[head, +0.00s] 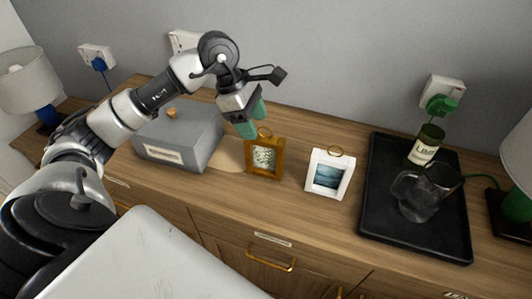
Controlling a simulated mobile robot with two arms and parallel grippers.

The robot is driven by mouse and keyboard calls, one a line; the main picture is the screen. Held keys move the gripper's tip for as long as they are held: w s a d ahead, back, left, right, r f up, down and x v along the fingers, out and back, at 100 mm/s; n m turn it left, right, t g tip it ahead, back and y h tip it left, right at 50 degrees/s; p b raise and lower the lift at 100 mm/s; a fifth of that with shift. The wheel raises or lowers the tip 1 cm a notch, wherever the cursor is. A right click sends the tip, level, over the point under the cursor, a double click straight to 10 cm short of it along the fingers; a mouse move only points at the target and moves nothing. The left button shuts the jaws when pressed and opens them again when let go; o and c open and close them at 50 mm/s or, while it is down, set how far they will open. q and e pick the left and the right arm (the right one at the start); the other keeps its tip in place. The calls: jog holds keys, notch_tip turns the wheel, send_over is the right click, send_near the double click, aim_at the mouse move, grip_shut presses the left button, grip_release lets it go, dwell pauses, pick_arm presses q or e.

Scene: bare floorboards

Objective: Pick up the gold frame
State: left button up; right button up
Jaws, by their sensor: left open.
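The gold frame (265,157) stands upright on the wooden sideboard, with a ring on top and a pale patterned picture inside. My left gripper (252,122) has green fingertips and hangs just above and behind the frame's upper left corner. It is open and holds nothing that I can see. One fingertip overlaps the frame's top edge in the picture, and I cannot tell whether they touch. A white frame (329,174) with a dark blue seascape and a gold ring on top stands to the right of the gold frame. My right gripper is not in view.
A grey box (180,139) stands left of the gold frame. A black tray (376,222) at right holds a bottle (425,146) and a glass jug (415,197). Lamps stand at both ends. The wall is close behind. Bare wood (265,205) lies in front of the frames.

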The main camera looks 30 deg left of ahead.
aim_at(264, 138)
pick_arm(q)
jog(key=shift+d+f, duration=0.15)
jog(key=shift+f, duration=0.15)
jog(key=shift+w+d+f, duration=0.1)
jog(key=shift+d+f, duration=0.1)
jog(key=shift+f, duration=0.1)
jog(key=x, duration=0.1)
jog(key=p+x, duration=0.1)
jog(key=x, duration=0.1)
jog(key=shift+d+f, duration=0.2)
jog(key=shift+d, duration=0.15)
jog(key=shift+w+d+f, duration=0.1)
jog(key=shift+f, duration=0.35)
grip_shut()
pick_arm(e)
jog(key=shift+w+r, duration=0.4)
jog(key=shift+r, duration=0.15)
